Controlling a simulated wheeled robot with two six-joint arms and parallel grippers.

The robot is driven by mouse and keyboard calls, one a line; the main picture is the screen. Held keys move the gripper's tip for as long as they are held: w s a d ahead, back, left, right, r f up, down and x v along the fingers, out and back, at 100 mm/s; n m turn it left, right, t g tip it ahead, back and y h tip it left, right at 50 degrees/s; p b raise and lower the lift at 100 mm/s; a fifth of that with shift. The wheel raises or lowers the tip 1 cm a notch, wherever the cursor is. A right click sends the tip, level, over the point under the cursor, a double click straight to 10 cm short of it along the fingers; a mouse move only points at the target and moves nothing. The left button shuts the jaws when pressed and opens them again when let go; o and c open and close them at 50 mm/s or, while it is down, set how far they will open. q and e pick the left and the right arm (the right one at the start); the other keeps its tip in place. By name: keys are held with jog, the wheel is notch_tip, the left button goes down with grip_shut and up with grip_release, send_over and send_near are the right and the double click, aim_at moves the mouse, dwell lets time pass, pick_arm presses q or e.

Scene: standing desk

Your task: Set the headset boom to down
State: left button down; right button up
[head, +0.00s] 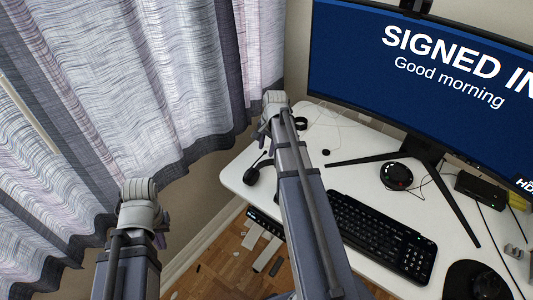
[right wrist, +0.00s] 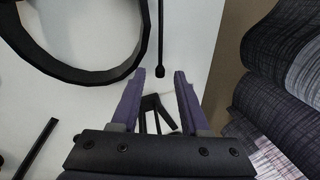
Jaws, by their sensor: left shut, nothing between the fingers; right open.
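The black headset (head: 251,176) lies near the desk's left edge in the head view, partly hidden by my right arm. In the right wrist view a large black curved band (right wrist: 110,75), seemingly part of it, fills the upper left. A thin black boom (right wrist: 160,40) with a rounded tip comes down from the top edge. My right gripper (right wrist: 160,75) is open, its purple fingertips on either side of and just below the boom tip; contact is not visible. My left gripper (head: 160,240) is shut and empty, low at the left by the curtain, far from the headset; its fingertips are mostly hidden.
The white desk (head: 235,180) holds a keyboard (head: 380,238), a mouse on a dark mat (head: 460,280), a round black device (head: 397,176) and a large monitor (head: 420,80). Curtains (head: 150,80) hang close to the desk's left edge.

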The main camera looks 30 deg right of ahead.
jog(key=shift+f, duration=0.1)
jog(key=shift+c, duration=0.3)
grip_shut()
dwell(1.1)
